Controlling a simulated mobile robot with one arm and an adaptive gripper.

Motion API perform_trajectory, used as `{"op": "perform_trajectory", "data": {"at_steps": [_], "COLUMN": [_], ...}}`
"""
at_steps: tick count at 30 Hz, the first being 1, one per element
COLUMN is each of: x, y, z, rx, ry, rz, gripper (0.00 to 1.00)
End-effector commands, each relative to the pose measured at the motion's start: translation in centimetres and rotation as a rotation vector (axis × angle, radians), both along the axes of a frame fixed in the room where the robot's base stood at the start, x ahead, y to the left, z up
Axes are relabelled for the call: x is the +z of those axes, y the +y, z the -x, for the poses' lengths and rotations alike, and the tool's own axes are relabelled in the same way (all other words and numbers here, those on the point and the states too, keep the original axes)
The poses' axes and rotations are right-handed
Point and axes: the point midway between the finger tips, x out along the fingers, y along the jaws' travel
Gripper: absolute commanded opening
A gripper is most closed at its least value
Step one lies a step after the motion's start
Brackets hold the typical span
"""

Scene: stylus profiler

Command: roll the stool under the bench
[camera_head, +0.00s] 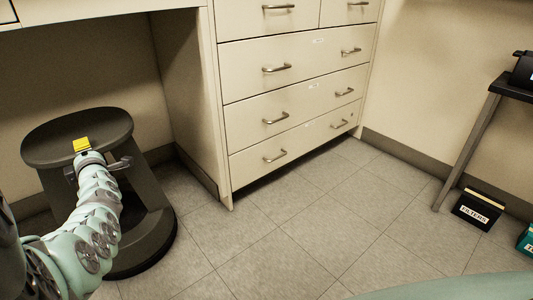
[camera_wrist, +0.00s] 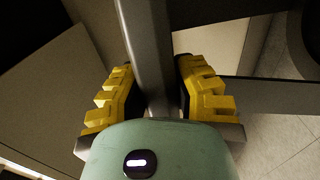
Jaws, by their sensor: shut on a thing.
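The dark stool (camera_head: 75,133) stands at the left in the head view, upright on its dark base. It is in the recess below the bench (camera_head: 95,12), left of the drawer cabinet. My arm reaches to the stool from the lower left. In the wrist view the yellow fingers of my gripper (camera_wrist: 155,92) are closed around a dark bar of the stool (camera_wrist: 146,45). My arm hides part of the stool's support and base.
The beige drawer cabinet (camera_head: 245,100) borders the recess on the right. A box marked FILTERS (camera_head: 478,208) and a teal box (camera_head: 526,241) lie on the floor at the right, near a dark table's leg (camera_head: 466,152). The tiled floor (camera_head: 300,220) between is clear.

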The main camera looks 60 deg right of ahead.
Motion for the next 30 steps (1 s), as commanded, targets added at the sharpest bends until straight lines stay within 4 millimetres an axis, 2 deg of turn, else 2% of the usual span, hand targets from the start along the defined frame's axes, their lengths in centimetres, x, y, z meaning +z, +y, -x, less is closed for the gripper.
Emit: {"op": "perform_trajectory", "data": {"at_steps": [6,12,26,27,30], "x": [-0.3,-0.2,-0.4,-0.4,-0.4], "y": [-0.4,-0.5,-0.6,-0.6,-0.6], "z": [-1.4,-2.0,-2.0,-2.0,-2.0], "rx": [-0.002,0.0,-0.001,-0.002,-0.002], "ry": [0.004,0.004,0.011,0.012,0.01], "rz": [-0.002,-0.001,-0.003,-0.003,-0.003], "gripper": [0.0,0.0,0.0,0.34,0.45]}}
